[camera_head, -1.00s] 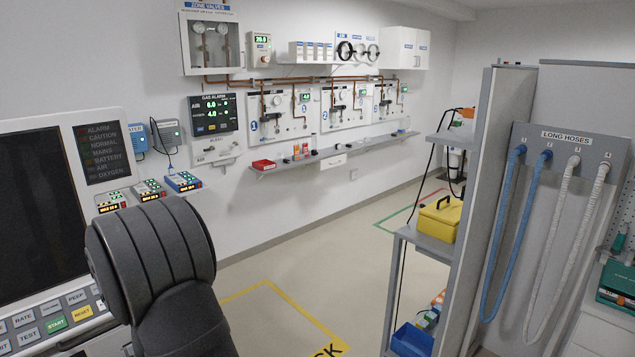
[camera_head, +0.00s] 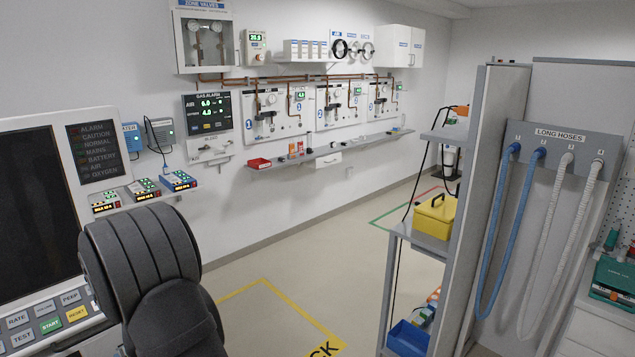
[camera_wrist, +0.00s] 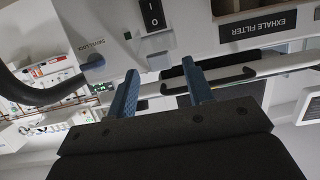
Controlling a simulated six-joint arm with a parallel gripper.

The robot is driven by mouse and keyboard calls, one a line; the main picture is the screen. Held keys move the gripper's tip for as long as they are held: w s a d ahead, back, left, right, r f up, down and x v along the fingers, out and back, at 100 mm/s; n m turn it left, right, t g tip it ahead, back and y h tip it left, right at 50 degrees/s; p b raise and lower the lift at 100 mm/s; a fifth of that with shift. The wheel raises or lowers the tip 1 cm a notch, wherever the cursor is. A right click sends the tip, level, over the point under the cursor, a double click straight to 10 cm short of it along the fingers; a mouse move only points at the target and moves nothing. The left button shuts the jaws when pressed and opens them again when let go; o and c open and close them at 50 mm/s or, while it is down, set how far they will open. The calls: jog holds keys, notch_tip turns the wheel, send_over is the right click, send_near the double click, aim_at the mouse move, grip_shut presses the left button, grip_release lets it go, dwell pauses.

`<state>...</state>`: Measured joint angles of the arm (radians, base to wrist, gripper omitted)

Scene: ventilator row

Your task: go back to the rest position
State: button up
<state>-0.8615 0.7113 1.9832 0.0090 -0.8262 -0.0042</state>
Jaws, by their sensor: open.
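My gripper (camera_wrist: 160,76) shows in the wrist view with its two blue fingers apart and nothing between them. Beyond the fingers is a pale machine panel with a black rocker switch (camera_wrist: 152,14) and a dark "EXHALE FILTER" label (camera_wrist: 258,26). A dark handle-like bar (camera_wrist: 222,80) crosses behind the right finger. I cannot tell whether a finger touches anything. In the head view my dark ribbed arm stands at the lower left, and my gripper is hidden there.
A large ventilator screen and keypad (camera_head: 50,326) stand close left of my arm. A grey shelf unit (camera_head: 490,200) with a yellow case (camera_head: 435,216) and a blue bin (camera_head: 408,338) stands right. Blue and white hoses hang from a rack (camera_head: 565,140). The middle floor (camera_head: 300,265) is clear.

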jog(key=x, duration=0.5)
jog(key=shift+w+a+f, duration=0.1)
jog(key=shift+w+a, duration=0.1)
jog(key=shift+w+a+f, duration=0.1)
jog(key=shift+a+f, duration=0.05)
jog(key=shift+f, duration=0.05)
jog(key=shift+s+d+f+t+y, duration=0.15)
jog(key=shift+f+t+y, duration=0.1)
jog(key=shift+t+y, duration=0.35)
jog(key=shift+s+d+f+t+y, duration=0.1)
jog(key=shift+d+f+t+y, duration=0.1)
jog(key=shift+t+y, duration=0.4)
jog(key=s+d+n+g+y, duration=0.1)
jog(key=s+d+g+y, duration=0.1)
jog(key=s+d, duration=0.6)
jog(key=shift+s+d+r+y, duration=0.3)
jog(key=shift+s+d+r, duration=0.15)
jog(key=shift+s, duration=1.4)
